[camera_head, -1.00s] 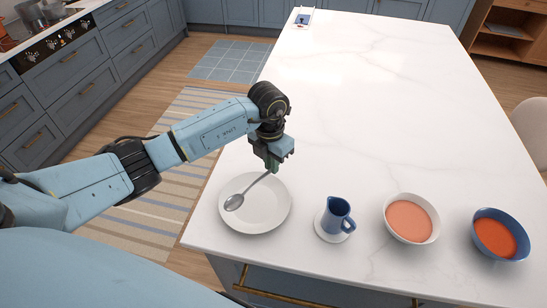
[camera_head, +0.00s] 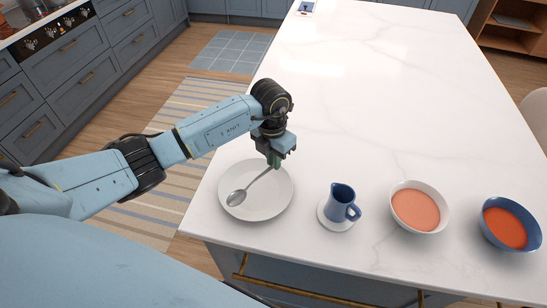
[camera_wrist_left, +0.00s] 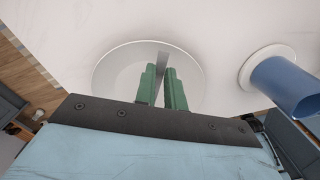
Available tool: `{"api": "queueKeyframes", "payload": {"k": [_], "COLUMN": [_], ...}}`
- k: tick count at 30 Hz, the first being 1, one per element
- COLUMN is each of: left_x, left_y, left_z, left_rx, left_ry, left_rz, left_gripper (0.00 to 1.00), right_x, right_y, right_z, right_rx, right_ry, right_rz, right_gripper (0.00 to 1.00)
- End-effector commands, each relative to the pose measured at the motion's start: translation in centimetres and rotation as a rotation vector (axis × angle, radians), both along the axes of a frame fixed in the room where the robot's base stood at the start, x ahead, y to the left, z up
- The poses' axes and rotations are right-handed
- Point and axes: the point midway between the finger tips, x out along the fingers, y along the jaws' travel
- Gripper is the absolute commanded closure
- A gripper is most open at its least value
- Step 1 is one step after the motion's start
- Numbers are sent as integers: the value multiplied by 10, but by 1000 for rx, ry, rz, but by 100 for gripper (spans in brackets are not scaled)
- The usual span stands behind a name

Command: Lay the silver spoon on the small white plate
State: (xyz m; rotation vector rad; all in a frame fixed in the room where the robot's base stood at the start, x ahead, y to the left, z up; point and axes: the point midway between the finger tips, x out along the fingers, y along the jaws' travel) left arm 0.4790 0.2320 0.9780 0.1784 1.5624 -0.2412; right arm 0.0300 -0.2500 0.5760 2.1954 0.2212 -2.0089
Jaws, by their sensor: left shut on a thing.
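The silver spoon (camera_head: 238,197) is in my left gripper (camera_head: 274,163), which is shut on its handle end. The spoon slants across the small white plate (camera_head: 262,211), with its bowl over the plate's left part; I cannot tell whether it touches the plate. In the left wrist view, the green fingers (camera_wrist_left: 164,86) close on the spoon handle (camera_wrist_left: 162,62) above the plate (camera_wrist_left: 112,72). The spoon's bowl is hidden there. My right gripper is not in view.
A blue jug (camera_head: 342,199) stands on a small white saucer (camera_head: 325,219) right of the plate. A white bowl (camera_head: 441,222) and a blue bowl (camera_head: 527,241), both with orange-red contents, stand further right. The white counter (camera_head: 390,90) behind is mostly clear.

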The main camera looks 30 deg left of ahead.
Motion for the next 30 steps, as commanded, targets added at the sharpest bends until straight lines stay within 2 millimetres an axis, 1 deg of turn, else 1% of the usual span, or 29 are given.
{"api": "queueKeyframes", "payload": {"k": [27,28,30], "left_x": [0,0,0], "left_y": [1,0,0], "left_z": [-19,-18,-18], "left_rx": [1,1,1], "left_ry": [0,0,0], "left_rz": [1,1,1], "left_gripper": [100,85,76], "right_x": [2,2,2], "right_y": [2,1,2], "right_z": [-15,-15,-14], "right_rx": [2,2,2], "right_ry": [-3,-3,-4], "right_rz": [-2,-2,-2], "right_gripper": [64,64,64]}}
